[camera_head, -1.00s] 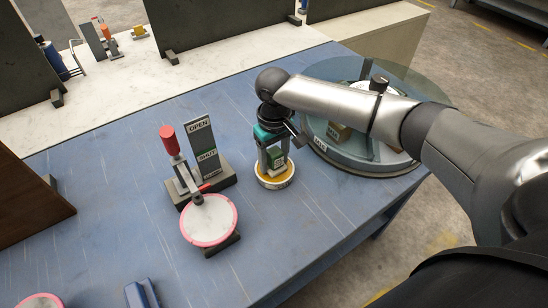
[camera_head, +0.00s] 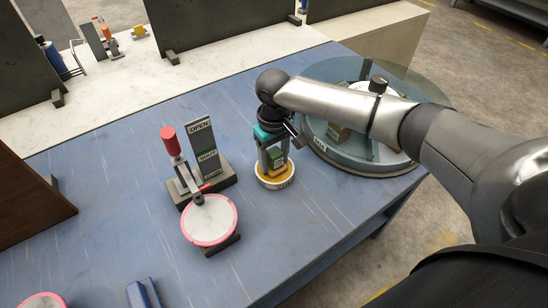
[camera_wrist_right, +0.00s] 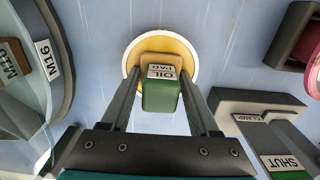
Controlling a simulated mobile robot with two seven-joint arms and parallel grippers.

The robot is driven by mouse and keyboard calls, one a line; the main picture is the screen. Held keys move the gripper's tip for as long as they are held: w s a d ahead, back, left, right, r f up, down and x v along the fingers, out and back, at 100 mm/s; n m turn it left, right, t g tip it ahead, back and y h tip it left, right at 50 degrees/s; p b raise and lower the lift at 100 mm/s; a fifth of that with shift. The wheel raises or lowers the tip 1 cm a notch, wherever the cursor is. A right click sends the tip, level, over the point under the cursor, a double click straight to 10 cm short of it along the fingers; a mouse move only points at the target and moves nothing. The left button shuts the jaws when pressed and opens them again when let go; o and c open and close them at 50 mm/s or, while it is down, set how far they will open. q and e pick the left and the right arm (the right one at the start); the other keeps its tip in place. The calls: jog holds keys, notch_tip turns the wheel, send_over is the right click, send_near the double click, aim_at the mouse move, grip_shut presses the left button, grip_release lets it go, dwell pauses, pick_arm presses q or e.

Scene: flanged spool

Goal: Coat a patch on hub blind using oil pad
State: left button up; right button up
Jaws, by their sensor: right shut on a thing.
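The oil pad is a green block with a tan underside and an "OIL PAD" label, clear in the right wrist view (camera_wrist_right: 161,97). In the head view the oil pad (camera_head: 276,158) stands at a round yellow dish with a white rim (camera_head: 277,184). My right gripper (camera_head: 273,166) points down with a finger on each side of the pad, shut on it. I cannot tell whether the pad touches the dish. A white disc with a pink rim (camera_head: 209,220), possibly the hub blind, sits at the clamp left of the gripper; no name shows on it. My left gripper is out of view.
The red-handled clamp (camera_head: 170,142) stands by an "OPEN"/"SHUT" plate (camera_head: 202,145). A round tray with a glass top (camera_head: 350,163) and an "M16" label stands right, under my right arm. A blue object (camera_head: 142,293) and another pink-rimmed disc (camera_head: 42,300) lie at the front. The blue table (camera_head: 95,190) is clear left.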

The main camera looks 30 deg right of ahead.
aim_at(271, 151)
jog(key=shift+s+f, duration=0.1)
jog(key=shift+f, duration=0.05)
dwell(1.4)
jog(key=shift+p, duration=0.35)
notch_tip(271, 151, up, 7)
jog(key=p, duration=0.9)
dwell(0.4)
jog(key=shift+a+r+b, duration=0.35)
jog(key=shift+b, duration=0.1)
jog(key=s+a+r+m+b, duration=0.1)
jog(key=s+a+r+b, duration=0.4)
jog(key=s+b, duration=0.5)
notch_tip(271, 151, up, 2)
jog(key=shift+r+m+b, duration=0.25)
jog(key=shift+m+b, duration=0.05)
jog(key=shift+b, duration=0.35)
